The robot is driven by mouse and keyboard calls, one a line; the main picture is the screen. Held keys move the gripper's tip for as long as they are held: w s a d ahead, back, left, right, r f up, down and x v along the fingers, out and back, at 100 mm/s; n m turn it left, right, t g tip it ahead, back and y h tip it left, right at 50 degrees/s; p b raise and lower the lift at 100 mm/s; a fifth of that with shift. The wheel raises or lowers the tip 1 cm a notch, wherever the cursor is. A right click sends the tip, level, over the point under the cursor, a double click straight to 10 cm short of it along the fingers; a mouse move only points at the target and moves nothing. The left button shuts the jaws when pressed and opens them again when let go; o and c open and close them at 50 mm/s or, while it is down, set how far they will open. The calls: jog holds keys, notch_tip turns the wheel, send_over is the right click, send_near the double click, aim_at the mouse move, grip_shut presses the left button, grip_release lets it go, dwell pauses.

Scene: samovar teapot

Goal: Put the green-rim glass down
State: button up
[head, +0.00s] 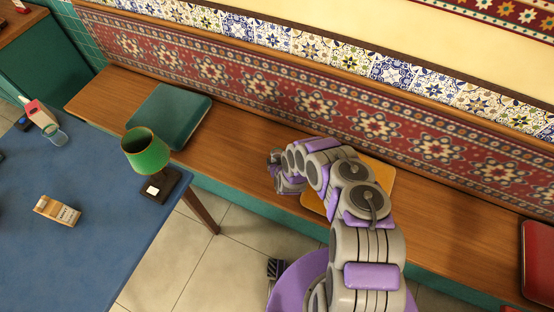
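My gripper (275,168) is at the end of my purple and grey arm, over the wooden bench. It points away to the left, and its fingertips are small and partly hidden by the wrist. I cannot tell whether it is open or shut, and no glass can be made out in it. A small clear, bluish glass-like thing (57,136) is at the far left on the blue table, well away from my gripper. Its rim is too small to name as green with certainty.
The wooden bench (240,140) runs along the tiled wall. The blue table (100,255) holds a green-shaded lamp (146,152) and a small carton (57,210).

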aim_at(276, 154)
jog(key=shift+b+x, duration=1.1)
jog(key=shift+x, duration=1.5)
jog(key=shift+r, duration=0.1)
jog(key=shift+c, duration=0.4)
jog(key=c, duration=1.1)
